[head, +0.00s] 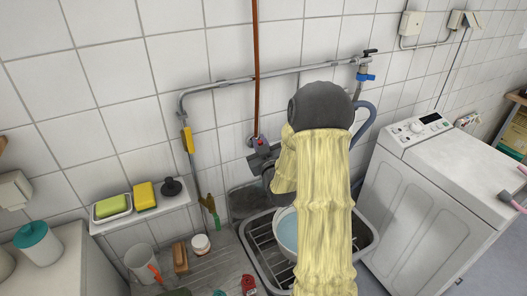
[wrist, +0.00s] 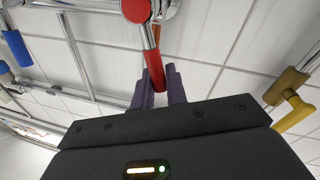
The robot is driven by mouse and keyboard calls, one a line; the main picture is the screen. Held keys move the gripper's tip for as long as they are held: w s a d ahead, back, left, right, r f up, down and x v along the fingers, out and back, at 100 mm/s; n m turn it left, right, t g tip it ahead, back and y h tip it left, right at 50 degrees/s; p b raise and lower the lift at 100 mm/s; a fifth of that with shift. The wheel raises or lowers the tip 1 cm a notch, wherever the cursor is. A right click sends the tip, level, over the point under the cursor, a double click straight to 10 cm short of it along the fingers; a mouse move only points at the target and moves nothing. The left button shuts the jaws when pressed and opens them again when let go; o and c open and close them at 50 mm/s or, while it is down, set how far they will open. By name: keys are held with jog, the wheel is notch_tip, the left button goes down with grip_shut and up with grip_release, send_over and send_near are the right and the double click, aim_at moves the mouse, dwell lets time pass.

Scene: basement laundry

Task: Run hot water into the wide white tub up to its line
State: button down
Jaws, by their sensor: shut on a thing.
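The wide white tub (head: 281,246) stands in the grey sink basin (head: 259,270). My yellow-sleeved arm hides its right part. Its inside looks pale blue; I cannot tell how high any water stands, and I see no line. My gripper (head: 262,160) is at the wall tap, above and behind the tub. In the wrist view, the gripper's purple fingers (wrist: 160,86) are shut on the end of a red lever (wrist: 154,68). The lever comes off a chrome tap body (wrist: 164,10). The spout and any stream are hidden in the head view.
A copper pipe (head: 256,65) drops to the tap. A grey pipe with a blue valve (head: 365,77) and a yellow-handled valve (head: 188,140) runs along the wall. A washing machine (head: 430,180) stands right. A shelf (head: 145,215) holds sponges and a black plug at left.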

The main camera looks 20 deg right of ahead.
jog(key=shift+a+f+n+b, duration=0.25)
jog(key=shift+a+n+b, duration=0.3)
jog(key=shift+n+b, duration=0.6)
jog(key=c, duration=1.5)
grip_release()
jog(key=shift+s, duration=0.1)
